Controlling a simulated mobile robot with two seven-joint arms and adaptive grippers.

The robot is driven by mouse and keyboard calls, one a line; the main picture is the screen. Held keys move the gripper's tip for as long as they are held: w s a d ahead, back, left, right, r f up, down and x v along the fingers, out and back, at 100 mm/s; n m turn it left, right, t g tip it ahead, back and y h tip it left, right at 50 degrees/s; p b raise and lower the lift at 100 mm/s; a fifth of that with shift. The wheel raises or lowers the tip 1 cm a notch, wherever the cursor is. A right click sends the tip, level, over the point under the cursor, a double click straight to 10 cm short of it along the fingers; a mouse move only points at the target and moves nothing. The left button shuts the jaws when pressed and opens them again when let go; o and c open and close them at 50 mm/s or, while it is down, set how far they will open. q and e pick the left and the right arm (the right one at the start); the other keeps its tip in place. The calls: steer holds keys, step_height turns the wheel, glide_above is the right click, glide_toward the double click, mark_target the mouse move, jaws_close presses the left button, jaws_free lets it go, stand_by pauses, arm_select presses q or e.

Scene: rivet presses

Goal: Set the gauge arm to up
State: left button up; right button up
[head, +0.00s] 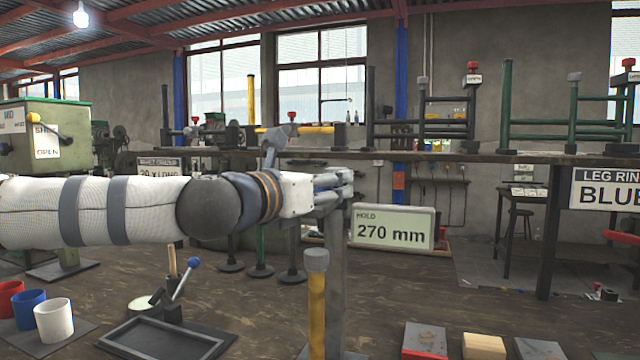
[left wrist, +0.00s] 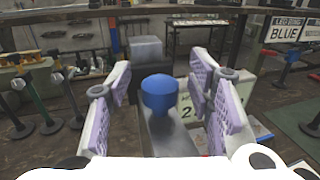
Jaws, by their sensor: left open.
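My left gripper (head: 338,186) reaches in from the left in the head view, at the top of a grey upright post (head: 336,270). In the left wrist view the gripper (left wrist: 160,75) is open, with one padded finger on each side of a blue knob (left wrist: 159,94). The knob looks to be the end of the gauge arm; a grey post (left wrist: 168,135) shows below and behind it. My right gripper is in neither view.
A "HOLD 270 mm" sign (head: 392,229) stands just right of the post. A yellow post with a grey cap (head: 317,290) stands in front. A second blue-knobbed lever (head: 193,264), a dark tray (head: 165,340) and several cups are at left. Blocks lie at front right.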

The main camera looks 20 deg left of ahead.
arm_select(q)
steer(key=v, duration=1.2)
